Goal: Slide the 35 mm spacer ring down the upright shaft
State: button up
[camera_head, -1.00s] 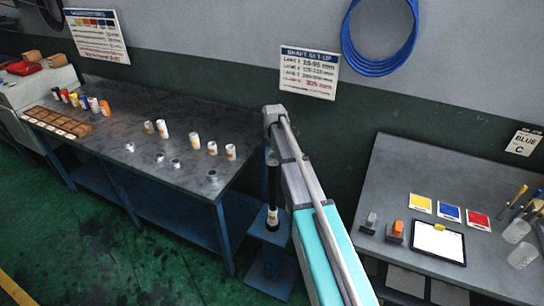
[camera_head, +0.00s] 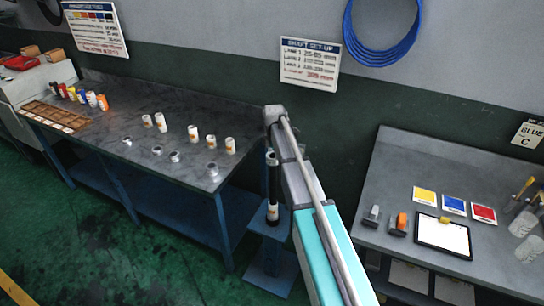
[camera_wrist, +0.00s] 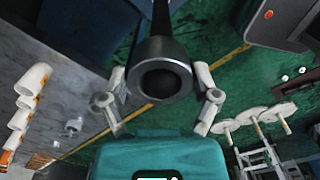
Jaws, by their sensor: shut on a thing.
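The upright shaft (camera_head: 273,185) is a dark rod with a pale band low down, on a blue stand (camera_head: 271,270) between the two benches. My gripper (camera_wrist: 160,82) is shut on a grey metal ring (camera_wrist: 184,86), the spacer ring, with a finger on each side of it. Inside the ring is a dark round area, and the dark shaft (camera_wrist: 160,20) runs away from it towards the picture's top. The ring appears in line with the shaft near its upper end; I cannot tell how far it is around it.
The left bench (camera_head: 110,165) bears several white rollers and small metal rings, and a brown tray (camera_head: 57,116) stands at its far end. The right bench (camera_head: 400,165) holds colour cards, a tablet (camera_head: 443,234) and clear cups. Green floor lies around the stand.

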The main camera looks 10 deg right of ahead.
dwell(0.3)
jog(key=o, duration=1)
jog(key=shift+o, duration=0.2)
dwell(0.3)
